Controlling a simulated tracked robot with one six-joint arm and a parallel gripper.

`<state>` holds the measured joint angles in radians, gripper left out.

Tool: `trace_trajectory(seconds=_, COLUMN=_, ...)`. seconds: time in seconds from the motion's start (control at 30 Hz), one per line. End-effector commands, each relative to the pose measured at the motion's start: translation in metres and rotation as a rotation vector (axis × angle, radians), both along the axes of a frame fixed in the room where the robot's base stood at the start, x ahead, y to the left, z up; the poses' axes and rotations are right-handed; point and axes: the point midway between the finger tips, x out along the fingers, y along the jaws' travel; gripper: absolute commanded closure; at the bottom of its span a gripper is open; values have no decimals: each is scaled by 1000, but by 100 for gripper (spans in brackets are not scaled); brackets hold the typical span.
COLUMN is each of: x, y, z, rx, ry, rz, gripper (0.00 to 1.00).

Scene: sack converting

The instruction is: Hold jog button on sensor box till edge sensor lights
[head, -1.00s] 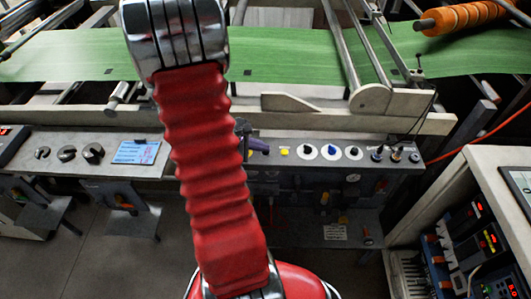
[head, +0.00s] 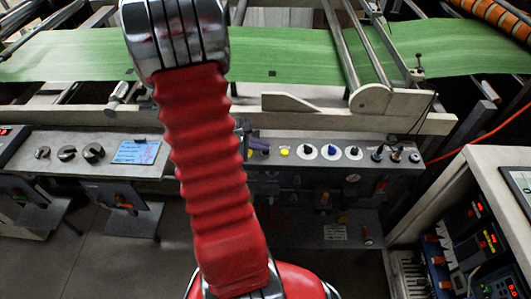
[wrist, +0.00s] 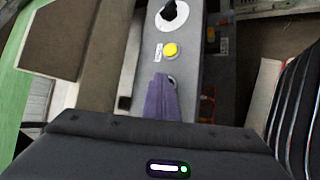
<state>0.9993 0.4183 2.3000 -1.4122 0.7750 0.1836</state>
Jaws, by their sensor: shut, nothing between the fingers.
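The grey control box (head: 430,152) carries a row of buttons and knobs below the green web (head: 290,60). My gripper (head: 258,146) has shut purple fingers, pointing down at the box left of the yellow button (head: 285,151). In the wrist view the fingers (wrist: 163,98) lie over a round, ringed control (wrist: 172,80), mostly hidden by them; I cannot tell whether they touch it. The yellow button (wrist: 170,49) is clear of the fingers. A small dark device (head: 416,74) with a cable, probably the edge sensor, stands at the web; I see no light on it.
White-ringed knobs (head: 330,152) and switches (head: 396,155) stand right of the yellow button. A wooden beam (head: 300,118) runs behind the box. A striped orange roll (head: 500,15) is at upper right. A cabinet with lit displays (head: 490,238) stands at right.

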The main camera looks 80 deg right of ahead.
Motion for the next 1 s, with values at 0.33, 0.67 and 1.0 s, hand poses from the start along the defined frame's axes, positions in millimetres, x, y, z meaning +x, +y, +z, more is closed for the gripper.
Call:
trace_trajectory(seconds=0.33, x=0, y=0, z=13, rx=0, ry=-1, rz=-1, gripper=100)
trace_trajectory(seconds=0.67, x=0, y=0, z=14, rx=0, ry=-1, rz=-1, gripper=100)
trace_trajectory(seconds=1.0, x=0, y=0, z=34, rx=-2, ry=-1, rz=-2, gripper=100)
